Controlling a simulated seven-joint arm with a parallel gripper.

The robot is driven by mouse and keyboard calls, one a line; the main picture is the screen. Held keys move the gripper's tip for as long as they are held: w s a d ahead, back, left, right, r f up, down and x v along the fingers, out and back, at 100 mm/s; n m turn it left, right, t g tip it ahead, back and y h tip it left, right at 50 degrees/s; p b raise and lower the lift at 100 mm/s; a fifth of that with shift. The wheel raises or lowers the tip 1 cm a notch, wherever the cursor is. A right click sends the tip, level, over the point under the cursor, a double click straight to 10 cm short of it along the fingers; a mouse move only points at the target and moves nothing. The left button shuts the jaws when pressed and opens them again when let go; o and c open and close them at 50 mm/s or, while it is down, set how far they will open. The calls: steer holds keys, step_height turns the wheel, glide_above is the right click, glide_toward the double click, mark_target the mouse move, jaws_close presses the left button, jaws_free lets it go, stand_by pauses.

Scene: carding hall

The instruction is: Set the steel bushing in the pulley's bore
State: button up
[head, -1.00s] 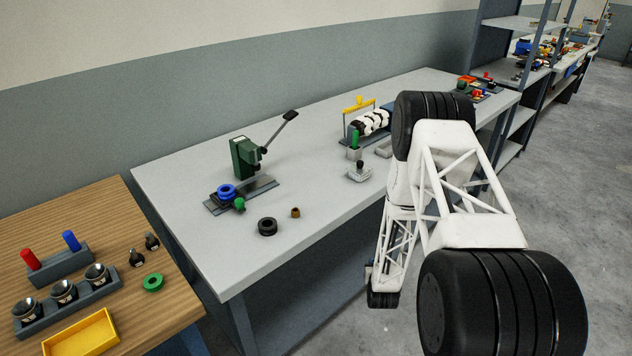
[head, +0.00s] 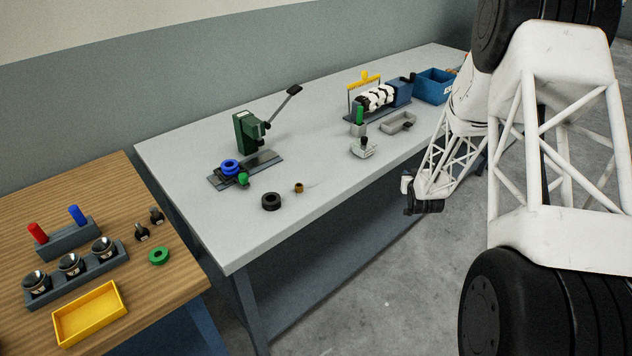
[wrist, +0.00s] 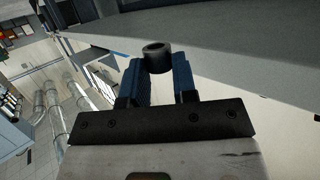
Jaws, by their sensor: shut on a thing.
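My gripper (wrist: 157,74) shows in the wrist view, its two blue fingers shut on a dark grey hollow cylinder, which looks like the steel bushing (wrist: 157,50). The bushing's open end shows between the fingertips, clear of any surface. A blue grooved ring, apparently the pulley (head: 230,166), lies on the base of the green arbor press (head: 249,133). My gripper is well apart from it. The inside of the pulley's bore is too small to tell.
A wooden table (head: 120,190) stands left. The bench's front middle is clear.

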steer(key=s+a+r+n+g+y, duration=0.1)
steer(key=s+a+r+n+y, duration=0.2)
steer(key=a, duration=0.4)
steer(key=s+a+r+n+y, duration=0.2)
steer(key=s+a+r+y, duration=0.1)
steer(key=s+a+r, duration=0.3)
steer(key=s+a+r+n+g+y, duration=0.2)
steer(key=s+a+n+g+y, duration=0.3)
steer(key=s+a, duration=0.9)
steer(key=shift+s+r+n+y, duration=0.2)
steer(key=shift+s+n+y, duration=0.15)
steer(key=shift+s, duration=0.75)
steer(key=w+a, duration=0.1)
steer(key=w, duration=0.3)
steer(key=w+a+f, duration=0.1)
steer(key=w, duration=0.4)
steer(key=w+a, duration=0.2)
steer(key=w, duration=0.2)
steer(key=shift+w+f, duration=0.15)
steer(key=shift+w, duration=0.25)
steer(key=shift+w, duration=0.1)
